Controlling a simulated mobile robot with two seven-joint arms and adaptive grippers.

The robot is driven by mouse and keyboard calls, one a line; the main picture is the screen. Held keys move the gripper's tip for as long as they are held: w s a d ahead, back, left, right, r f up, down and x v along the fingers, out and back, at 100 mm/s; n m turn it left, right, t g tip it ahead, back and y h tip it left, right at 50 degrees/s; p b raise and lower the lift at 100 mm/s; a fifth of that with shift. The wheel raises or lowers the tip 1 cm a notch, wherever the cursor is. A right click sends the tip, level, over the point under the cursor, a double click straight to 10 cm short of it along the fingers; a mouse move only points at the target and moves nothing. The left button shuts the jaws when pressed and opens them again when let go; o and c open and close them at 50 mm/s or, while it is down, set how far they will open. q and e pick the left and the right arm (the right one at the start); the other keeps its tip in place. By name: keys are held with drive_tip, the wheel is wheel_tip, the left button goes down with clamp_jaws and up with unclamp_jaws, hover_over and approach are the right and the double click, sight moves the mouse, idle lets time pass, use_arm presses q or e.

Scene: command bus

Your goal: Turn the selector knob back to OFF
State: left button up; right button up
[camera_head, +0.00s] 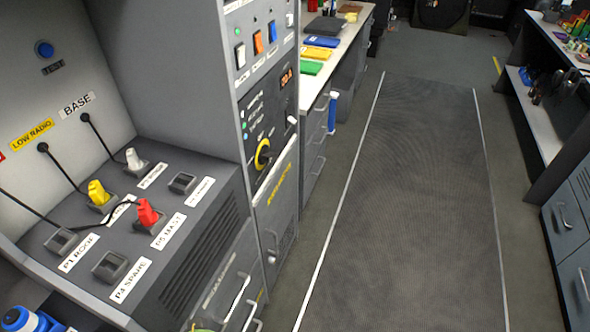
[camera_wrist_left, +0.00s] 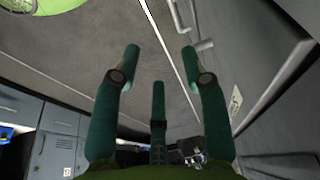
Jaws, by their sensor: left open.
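The selector knob (camera_head: 263,154) is a round knob with a yellow ring and dark middle, in the head view. It sits on a dark control panel (camera_head: 280,112) on the front of the grey cabinet. Its pointer setting and labels are too small to read. My left gripper (camera_wrist_left: 160,62) shows in the left wrist view with its green fingers spread and nothing between them. The knob is not seen in that view, and the gripper appears low beside drawer fronts and the floor. My right gripper is in neither view.
A patch-panel box with red (camera_head: 147,212), yellow (camera_head: 98,193) and white (camera_head: 133,159) plugs and cables stands at left. The aisle floor (camera_head: 400,200) is clear, with a bench (camera_head: 546,110) at right.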

use_arm(q)
drive_tip(key=s+a+f+g, duration=0.1)
drive_tip(key=s+f, duration=0.4)
drive_tip(key=f, duration=0.7)
drive_tip(key=s+f+g, duration=0.1)
drive_tip(key=s+f, duration=0.4)
drive_tip(key=f, duration=0.7)
drive_tip(key=s+a+f, duration=0.2)
drive_tip(key=s+f, duration=0.2)
drive_tip(key=s, duration=0.5)
drive_tip(key=shift+p, duration=0.35)
drive_tip(key=shift+f, duration=0.1)
